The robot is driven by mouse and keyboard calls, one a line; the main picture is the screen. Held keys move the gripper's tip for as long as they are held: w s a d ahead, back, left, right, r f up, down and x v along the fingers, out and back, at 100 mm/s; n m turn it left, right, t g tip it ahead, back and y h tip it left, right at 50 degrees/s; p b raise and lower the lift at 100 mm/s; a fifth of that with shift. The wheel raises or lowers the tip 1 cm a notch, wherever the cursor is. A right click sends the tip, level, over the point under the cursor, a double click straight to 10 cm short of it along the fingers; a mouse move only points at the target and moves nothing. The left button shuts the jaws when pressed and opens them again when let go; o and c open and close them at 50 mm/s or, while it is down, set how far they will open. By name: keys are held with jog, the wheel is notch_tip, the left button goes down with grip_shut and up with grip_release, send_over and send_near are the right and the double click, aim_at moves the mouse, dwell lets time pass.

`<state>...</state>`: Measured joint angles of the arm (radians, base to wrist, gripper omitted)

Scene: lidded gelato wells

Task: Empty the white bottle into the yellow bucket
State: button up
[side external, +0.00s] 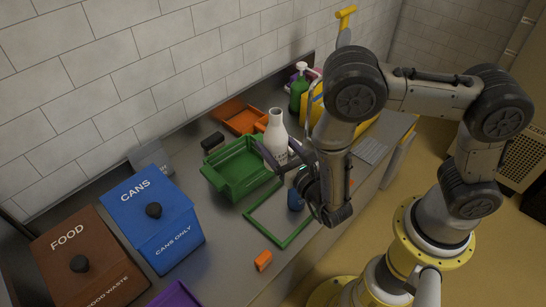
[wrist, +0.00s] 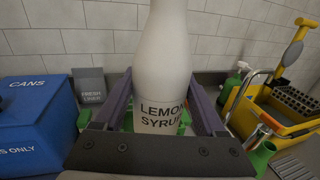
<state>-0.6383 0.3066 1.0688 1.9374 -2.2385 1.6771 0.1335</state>
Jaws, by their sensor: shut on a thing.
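The white bottle (side external: 277,130) stands upright between the fingers of my gripper (side external: 277,157), beside the green crate. In the wrist view the bottle (wrist: 160,60) carries the label "LEMON SYRUP", and its top is out of frame. The purple-grey fingers of my gripper (wrist: 162,105) are shut on its sides. The yellow bucket (wrist: 236,112) is at the right in the wrist view, with a metal handle and a dark grid insert. In the side view the yellow bucket (side external: 317,107) is at the back of the counter, partly hidden by my arm.
A green crate (side external: 238,172) and a green frame (side external: 270,238) lie near my gripper. Blue CANS (side external: 170,245) and brown FOOD (side external: 95,250) bins stand at left. Orange trays (side external: 238,116) and a green spray bottle (side external: 298,95) are behind. A small orange block (side external: 263,260) lies in front.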

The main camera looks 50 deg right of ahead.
jog(key=w+d+m+g+h, duration=0.3)
jog(key=d+m+h, duration=0.15)
jog(key=d, duration=0.75)
jog(key=w+d+m+g+h, duration=0.25)
jog(key=d+h, duration=0.25)
jog(key=d, duration=0.8)
jog(key=s+d+m+g+h, duration=0.2)
jog(key=s+d+m+g, duration=0.15)
jog(key=d, duration=0.65)
jog(key=s+d+m+g+h, duration=0.2)
jog(key=s+d+g, duration=0.25)
jog(key=d, duration=0.65)
jog(key=s+f+n+g+y, duration=0.2)
jog(key=s+f+n+y, duration=0.15)
jog(key=f+n, duration=0.65)
jog(key=n+g, duration=0.1)
jog(key=n, duration=0.1)
jog(key=w+r+n+g, duration=0.1)
jog(key=n+g, duration=0.1)
jog(key=r+n+g, duration=0.1)
jog(key=n, duration=0.1)
jog(key=shift+w+a+r+g, duration=0.15)
jog(key=shift+w+r+g, duration=0.1)
